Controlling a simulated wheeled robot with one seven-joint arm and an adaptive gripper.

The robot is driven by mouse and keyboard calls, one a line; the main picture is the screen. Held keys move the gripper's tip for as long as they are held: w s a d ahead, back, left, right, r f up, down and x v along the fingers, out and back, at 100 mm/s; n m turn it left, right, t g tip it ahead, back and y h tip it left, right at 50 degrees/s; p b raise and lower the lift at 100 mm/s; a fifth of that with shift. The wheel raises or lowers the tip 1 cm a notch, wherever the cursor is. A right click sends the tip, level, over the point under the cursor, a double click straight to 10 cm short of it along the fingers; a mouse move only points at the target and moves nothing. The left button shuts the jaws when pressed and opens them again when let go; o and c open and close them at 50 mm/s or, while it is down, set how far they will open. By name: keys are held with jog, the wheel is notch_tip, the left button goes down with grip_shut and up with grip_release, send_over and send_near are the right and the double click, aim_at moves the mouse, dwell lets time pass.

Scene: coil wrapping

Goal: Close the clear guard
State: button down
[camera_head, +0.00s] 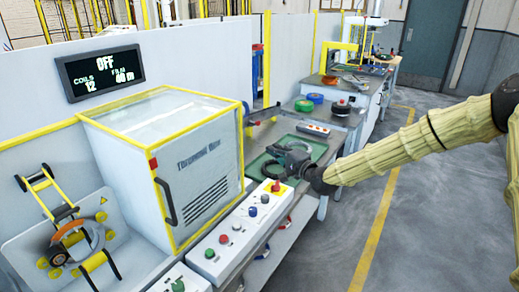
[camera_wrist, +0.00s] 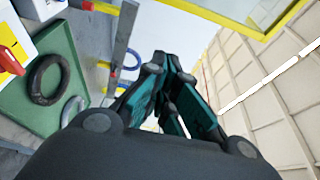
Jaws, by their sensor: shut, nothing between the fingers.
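A clear, yellow-edged panel (camera_head: 165,110) lies flat across the top of the white cabinet with a black side handle in the head view. No other clear guard can be told for sure. In the wrist view a pale yellow-edged panel (camera_wrist: 245,12) shows at the top right. My gripper (camera_head: 272,160) is over the green tray, to the right of the cabinet and apart from it. Its fingers (camera_wrist: 165,65) are together and empty. At the far left is the coil wrapping head (camera_head: 75,242) with a copper-coloured ring; no clear cover shows over it.
A control box with buttons (camera_head: 240,232) runs along the bench front. The green tray (camera_wrist: 22,105) holds a dark ring (camera_wrist: 46,80) and a grey ring (camera_wrist: 72,110). A display reading OFF (camera_head: 100,73) hangs on the back wall. The floor at right is clear.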

jog(key=p+x, duration=0.4)
jog(key=x, duration=0.6)
jog(key=shift+s+a+f+p, duration=0.1)
jog(key=shift+s+a+p, duration=0.4)
jog(key=shift+s, duration=0.35)
jog(key=shift+s+a+p, duration=0.35)
jog(key=shift+s+a, duration=0.3)
jog(key=shift+s, duration=0.2)
